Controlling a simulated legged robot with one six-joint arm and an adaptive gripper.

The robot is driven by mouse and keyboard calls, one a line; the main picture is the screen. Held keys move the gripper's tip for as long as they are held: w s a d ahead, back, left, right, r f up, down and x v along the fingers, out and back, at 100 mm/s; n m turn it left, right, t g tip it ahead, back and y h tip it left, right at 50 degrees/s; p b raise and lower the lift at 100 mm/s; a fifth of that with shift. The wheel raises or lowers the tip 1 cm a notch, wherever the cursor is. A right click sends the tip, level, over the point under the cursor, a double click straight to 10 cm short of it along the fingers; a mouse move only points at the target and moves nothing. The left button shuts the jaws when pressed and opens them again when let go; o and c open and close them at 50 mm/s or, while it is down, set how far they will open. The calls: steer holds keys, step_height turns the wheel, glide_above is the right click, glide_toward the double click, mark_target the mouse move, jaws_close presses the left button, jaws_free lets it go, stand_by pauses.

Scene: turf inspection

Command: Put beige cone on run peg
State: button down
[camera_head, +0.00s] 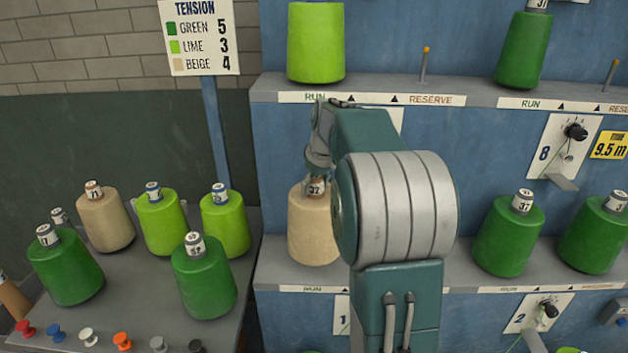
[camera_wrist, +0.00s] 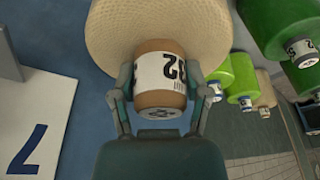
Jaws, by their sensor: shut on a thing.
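A beige cone (camera_head: 312,232) with a brown tube top marked 32 stands upright at the left end of the lower shelf (camera_head: 290,272), behind a partly hidden RUN label (camera_head: 312,289). My gripper (camera_head: 316,178) is shut on its tube top from above. In the wrist view my gripper (camera_wrist: 160,82) has a finger on each side of the labelled tube, with the beige cone body (camera_wrist: 165,25) beyond. The run peg under the cone is hidden. I cannot tell whether the cone touches the shelf.
A side table (camera_head: 140,290) at left holds green, lime and another beige cone (camera_head: 106,222). A lime cone (camera_head: 316,42) stands on the upper shelf beside a bare reserve peg (camera_head: 425,66). Green cones (camera_head: 508,238) stand at lower right. A tension sign (camera_head: 199,38) is at left.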

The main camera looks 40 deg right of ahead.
mark_target(313, 198)
steer(key=f, duration=0.3)
steer(key=shift+a+f, duration=0.1)
steer(key=shift+a, duration=0.3)
steer(key=shift+d, duration=0.2)
steer(key=shift+c, duration=0.3)
jaws_free()
steer(key=shift+f, duration=0.2)
